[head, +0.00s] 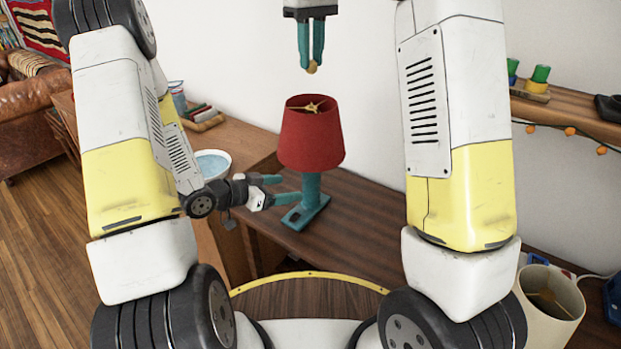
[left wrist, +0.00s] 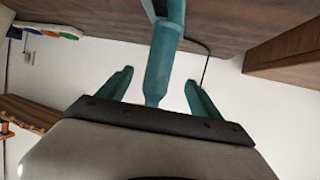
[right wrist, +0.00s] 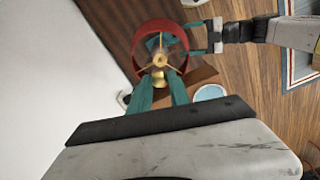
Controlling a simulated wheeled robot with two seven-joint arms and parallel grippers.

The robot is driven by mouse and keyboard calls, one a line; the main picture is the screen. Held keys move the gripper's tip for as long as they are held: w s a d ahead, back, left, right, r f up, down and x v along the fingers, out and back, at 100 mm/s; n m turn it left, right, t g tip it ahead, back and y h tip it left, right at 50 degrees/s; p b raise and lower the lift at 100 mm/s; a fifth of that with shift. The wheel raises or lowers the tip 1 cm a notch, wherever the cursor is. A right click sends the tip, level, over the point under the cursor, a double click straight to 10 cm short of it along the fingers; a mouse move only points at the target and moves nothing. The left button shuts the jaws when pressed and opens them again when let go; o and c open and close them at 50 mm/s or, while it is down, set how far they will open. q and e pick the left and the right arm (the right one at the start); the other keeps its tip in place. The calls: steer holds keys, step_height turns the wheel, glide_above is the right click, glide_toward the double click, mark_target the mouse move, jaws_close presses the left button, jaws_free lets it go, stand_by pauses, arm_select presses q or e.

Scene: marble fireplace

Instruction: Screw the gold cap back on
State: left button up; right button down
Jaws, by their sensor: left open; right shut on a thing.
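The lamp has a red shade (head: 312,138) and a teal stem and base (head: 311,190), and stands upright on the brown table. A gold spider fitting (head: 311,107) shows in the shade's open top. My right gripper (head: 312,68) is shut on the small gold cap (head: 312,67) and holds it above the shade, clear of it. In the right wrist view the cap (right wrist: 158,79) is between the fingertips, with the shade (right wrist: 148,32) beyond. My left gripper (head: 284,189) is open beside the stem. In the left wrist view the stem (left wrist: 164,70) appears between the spread fingers; I cannot tell whether they reach around it.
A bowl of blue liquid (head: 213,164) sits left of the lamp, near my left arm. A cream container (head: 552,297) stands at lower right. The tabletop right of the lamp is clear.

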mark_target(304, 186)
arm_select(q)
steer(key=x, duration=1)
steer(key=shift+w+d+f, duration=0.15)
steer(key=shift+d, duration=0.05)
jaws_close()
